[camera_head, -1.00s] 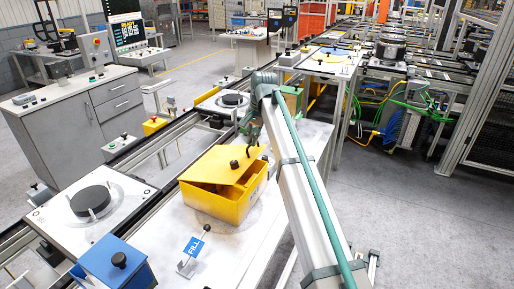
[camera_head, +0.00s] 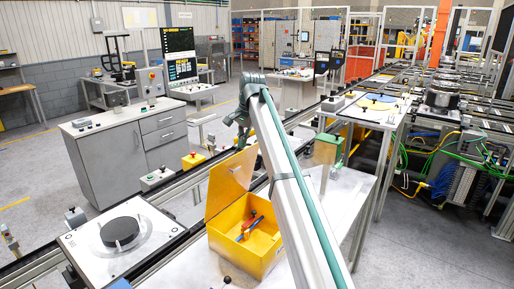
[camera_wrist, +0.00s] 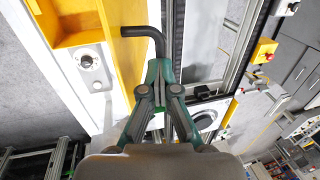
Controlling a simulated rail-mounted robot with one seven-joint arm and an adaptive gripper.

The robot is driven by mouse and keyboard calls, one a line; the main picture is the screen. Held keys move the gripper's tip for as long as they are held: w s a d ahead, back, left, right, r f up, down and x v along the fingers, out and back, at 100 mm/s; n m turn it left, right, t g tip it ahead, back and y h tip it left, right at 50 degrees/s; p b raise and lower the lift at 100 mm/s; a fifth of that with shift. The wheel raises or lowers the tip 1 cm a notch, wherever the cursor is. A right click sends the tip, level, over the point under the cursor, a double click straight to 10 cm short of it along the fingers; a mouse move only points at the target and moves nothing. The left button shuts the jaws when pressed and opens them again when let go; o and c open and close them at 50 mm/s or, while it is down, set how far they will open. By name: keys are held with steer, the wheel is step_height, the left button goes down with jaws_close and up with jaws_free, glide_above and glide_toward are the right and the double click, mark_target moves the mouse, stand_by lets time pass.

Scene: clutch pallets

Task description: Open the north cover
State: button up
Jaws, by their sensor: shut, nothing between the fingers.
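The yellow box (camera_head: 228,254) stands on the white table, and its yellow cover (camera_head: 222,192) is raised, standing up steeply at the box's far left side. Red and blue items (camera_head: 250,227) lie inside the box. My gripper (camera_head: 241,139) is just above the cover's upper edge. I cannot tell whether the hook touches the panel.
A white plate with a black disc (camera_head: 120,232) lies to the left of the box. A grey cabinet (camera_head: 112,163) stands beyond the rail.

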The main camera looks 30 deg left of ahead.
steer(key=shift+o, duration=1.2)
steer(key=shift+s+d+f, duration=0.1)
steer(key=shift+d+f, duration=0.05)
steer(key=shift+f, duration=0.45)
steer(key=shift+s+d+f, duration=0.1)
steer(key=shift+f, duration=0.45)
steer(key=shift+o, duration=1.3)
steer(key=shift+s+r, duration=0.1)
steer(key=shift+s, duration=0.2)
steer(key=shift+o, duration=0.4)
steer(key=shift+w+a+f, duration=0.2)
steer(key=shift+w+f, duration=0.05)
steer(key=shift+f, duration=0.05)
steer(key=shift+r, duration=0.2)
